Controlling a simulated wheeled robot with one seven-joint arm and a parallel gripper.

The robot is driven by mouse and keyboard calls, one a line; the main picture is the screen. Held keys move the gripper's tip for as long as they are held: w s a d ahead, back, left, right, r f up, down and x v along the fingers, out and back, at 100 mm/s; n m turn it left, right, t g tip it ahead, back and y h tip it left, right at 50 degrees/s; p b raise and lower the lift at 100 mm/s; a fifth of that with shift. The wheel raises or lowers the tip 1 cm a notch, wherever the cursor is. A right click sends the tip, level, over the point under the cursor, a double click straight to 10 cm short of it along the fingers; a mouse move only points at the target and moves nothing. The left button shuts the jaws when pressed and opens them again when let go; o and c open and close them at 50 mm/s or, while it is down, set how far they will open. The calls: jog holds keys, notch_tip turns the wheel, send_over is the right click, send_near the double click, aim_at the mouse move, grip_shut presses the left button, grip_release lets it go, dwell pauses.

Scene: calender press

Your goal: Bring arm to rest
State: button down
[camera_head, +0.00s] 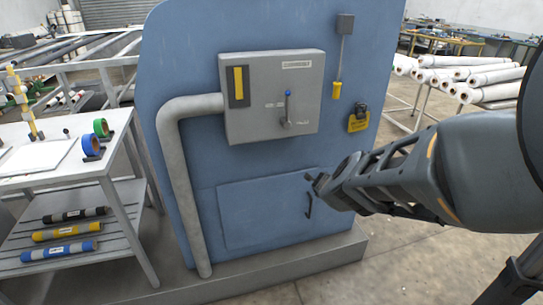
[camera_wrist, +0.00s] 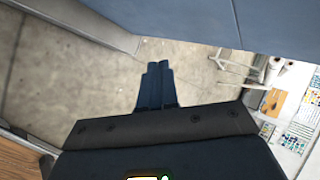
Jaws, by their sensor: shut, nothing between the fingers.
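My gripper (camera_head: 318,185) is at the end of my arm, which reaches in from the right in the head view. It is in front of the blue press cabinet (camera_head: 205,60), near the dark handle (camera_head: 309,206) of the lower door (camera_head: 258,215). I cannot tell from the head view whether it touches the handle. In the wrist view the two dark fingers (camera_wrist: 158,84) lie together with nothing between them, over bare grey floor. A blue panel (camera_wrist: 200,15) runs along the top of the wrist view. The lower door looks closed.
A white table (camera_head: 70,150) with tape rolls stands left. White rolls (camera_head: 470,72) lie on a rack behind right.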

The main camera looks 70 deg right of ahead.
jog(key=s+a+f+n+h, duration=0.2)
jog(key=s+a+f+n, duration=0.15)
jog(key=a, duration=0.25)
jog(key=s+a+f+n+h, duration=0.1)
jog(key=s+a+f+n, duration=0.1)
jog(key=a+n, duration=0.35)
jog(key=w+a+r+n+t, duration=0.1)
jog(key=a+r+n+t, duration=0.2)
jog(key=a, duration=0.4)
jog(key=w+a+r+n+t, duration=0.1)
jog(key=a+r+n+t, duration=0.15)
jog(key=a+n, duration=0.4)
jog(key=w+a+r+n+t, duration=0.2)
jog(key=a+n+t, duration=0.2)
jog(key=a, duration=0.4)
jog(key=s+a+r+n+t+y+b, duration=0.1)
jog(key=a+r+n+t+y, duration=0.3)
jog(key=a, duration=0.6)
jog(key=a+r+n+t+y, duration=0.1)
jog(key=a+r+n+y, duration=0.1)
jog(key=a+r+n, duration=0.5)
jog(key=s+a+r+n+y, duration=0.2)
jog(key=a+r+y, duration=0.1)
jog(key=a+r, duration=0.5)
jog(key=s+a+r+n+t+y, duration=0.1)
jog(key=s+a+r+y, duration=0.2)
jog(key=a+r, duration=0.5)
jog(key=shift+s+a+n, duration=0.2)
jog(key=shift+a+n, duration=0.15)
jog(key=shift+a, duration=0.35)
